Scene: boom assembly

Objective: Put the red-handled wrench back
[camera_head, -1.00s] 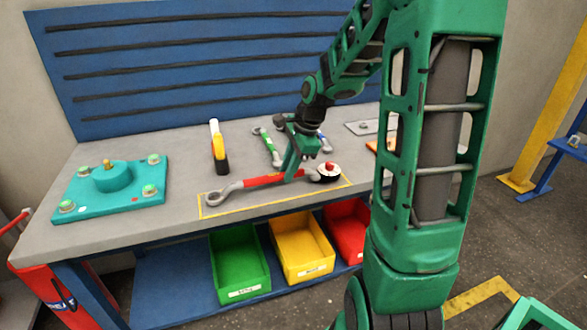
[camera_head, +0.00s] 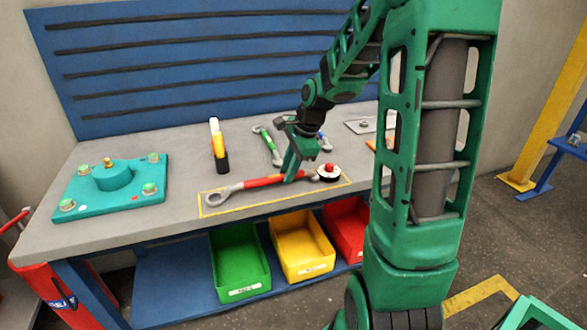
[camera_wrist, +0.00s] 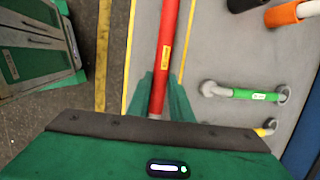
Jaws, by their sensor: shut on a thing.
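The red-handled wrench (camera_head: 262,181) lies along the yellow-outlined rectangle (camera_head: 203,214) at the front of the bench. Its ring end points left, and its other end is beside a small black, white and red round thing (camera_head: 329,172). My gripper (camera_head: 289,175) is shut on the handle from above, right of its middle. In the wrist view the red handle (camera_wrist: 166,50) runs between my green fingers (camera_wrist: 160,95). The wrench looks at or very near bench height; I cannot tell whether it touches the bench.
A green-handled wrench (camera_head: 266,145) lies behind my gripper. A teal plate fixture (camera_head: 110,187) occupies the left end. Green, yellow and red bins (camera_head: 302,247) sit below. The bench between fixture and outline is clear.

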